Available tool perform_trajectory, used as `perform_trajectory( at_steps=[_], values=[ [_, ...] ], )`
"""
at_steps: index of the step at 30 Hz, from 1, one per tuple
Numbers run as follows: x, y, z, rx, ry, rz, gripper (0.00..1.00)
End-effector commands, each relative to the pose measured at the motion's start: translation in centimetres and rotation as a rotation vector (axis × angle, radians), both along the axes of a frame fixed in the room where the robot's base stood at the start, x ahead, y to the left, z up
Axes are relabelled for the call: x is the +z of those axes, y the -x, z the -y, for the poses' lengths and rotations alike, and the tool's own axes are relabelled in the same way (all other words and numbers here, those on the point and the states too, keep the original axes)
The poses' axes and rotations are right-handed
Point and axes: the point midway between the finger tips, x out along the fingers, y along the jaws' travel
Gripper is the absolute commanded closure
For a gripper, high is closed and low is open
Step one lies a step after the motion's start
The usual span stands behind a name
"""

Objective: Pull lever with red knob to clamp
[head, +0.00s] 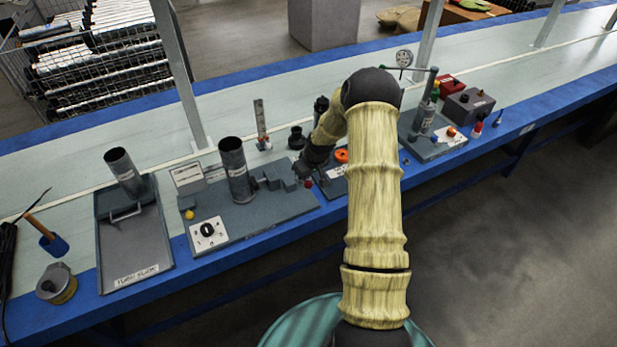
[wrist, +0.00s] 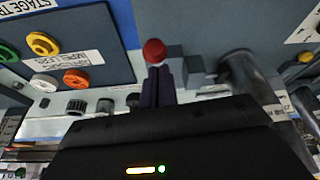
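The lever's red knob (head: 308,183) shows at the right end of the second fixture from the left, beside grey stepped blocks. In the wrist view the red knob (wrist: 154,51) is right at the tips of my gripper (wrist: 158,72). The two dark fingers lie side by side with almost no gap. The knob shows beyond the tips rather than between them; I cannot tell whether they touch it. In the head view my gripper (head: 304,172) reaches down beside the knob. The lever's shaft is mostly hidden.
An upright grey tube (head: 236,165) stands on the same fixture, left of the blocks. A panel with a black dial (head: 208,232) is at its front. An orange ring (head: 342,155) is on the plate to the right. Another tube (head: 124,170) stands farther left.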

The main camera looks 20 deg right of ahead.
Motion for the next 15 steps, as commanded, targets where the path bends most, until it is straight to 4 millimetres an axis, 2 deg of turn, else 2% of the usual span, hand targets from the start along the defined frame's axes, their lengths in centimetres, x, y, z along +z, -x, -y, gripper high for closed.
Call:
perform_trajectory(
  at_steps=[1,3,15],
  values=[
    [-1.44,1.26,0.03,-0.003,-0.007,-0.039,1.00],
    [-1.78,1.45,0.04,-0.003,-0.008,-0.046,1.00],
    [-2.15,1.58,0.32,-0.008,-0.007,-0.048,1.00]
  ],
)
